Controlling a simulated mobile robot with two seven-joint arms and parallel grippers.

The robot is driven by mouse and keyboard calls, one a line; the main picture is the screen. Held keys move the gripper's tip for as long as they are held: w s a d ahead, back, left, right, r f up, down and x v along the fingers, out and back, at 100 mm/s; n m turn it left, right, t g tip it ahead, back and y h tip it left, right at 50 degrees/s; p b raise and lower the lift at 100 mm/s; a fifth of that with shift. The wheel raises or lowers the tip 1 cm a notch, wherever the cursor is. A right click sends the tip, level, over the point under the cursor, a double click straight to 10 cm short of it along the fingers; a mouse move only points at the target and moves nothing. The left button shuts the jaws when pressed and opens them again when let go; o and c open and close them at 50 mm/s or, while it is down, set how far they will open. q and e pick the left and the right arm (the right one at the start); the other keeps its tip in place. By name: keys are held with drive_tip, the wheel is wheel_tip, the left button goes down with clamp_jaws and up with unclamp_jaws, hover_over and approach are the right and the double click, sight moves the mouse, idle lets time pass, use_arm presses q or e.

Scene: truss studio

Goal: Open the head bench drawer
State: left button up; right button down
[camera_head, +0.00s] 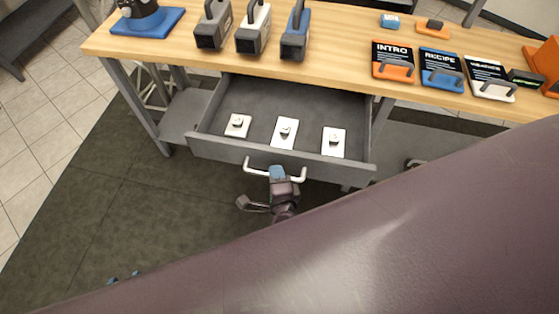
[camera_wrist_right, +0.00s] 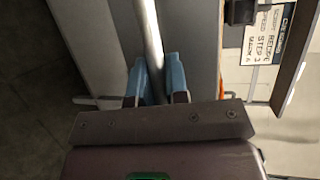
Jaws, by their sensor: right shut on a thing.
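The head bench drawer (camera_head: 220,149) is grey and stands pulled out from under the wooden bench top (camera_head: 340,62). Its inside shows, with three white plates, each with a small knob, on its floor. A white bar handle (camera_head: 256,171) runs along the drawer's front. My right gripper (camera_head: 277,173) is at the middle of this handle. In the right wrist view its blue fingertips (camera_wrist_right: 157,78) are closed around the handle bar (camera_wrist_right: 151,35). My left gripper is hard to make out; only small blue tips (camera_head: 123,277) show at the lower left, beside my large arm link.
On the bench top stand several grey, white and blue handled blocks (camera_head: 253,30) and a blue-based device (camera_head: 148,22). Labelled cards (camera_head: 393,62) with handles lie at the right. Dark floor matting (camera_head: 110,205) in front of the bench is clear at the left.

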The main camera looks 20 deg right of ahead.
drive_tip(key=shift+s+a, duration=0.45)
drive_tip(key=shift+s, duration=0.25)
drive_tip(key=c, duration=1.1)
unclamp_jaws()
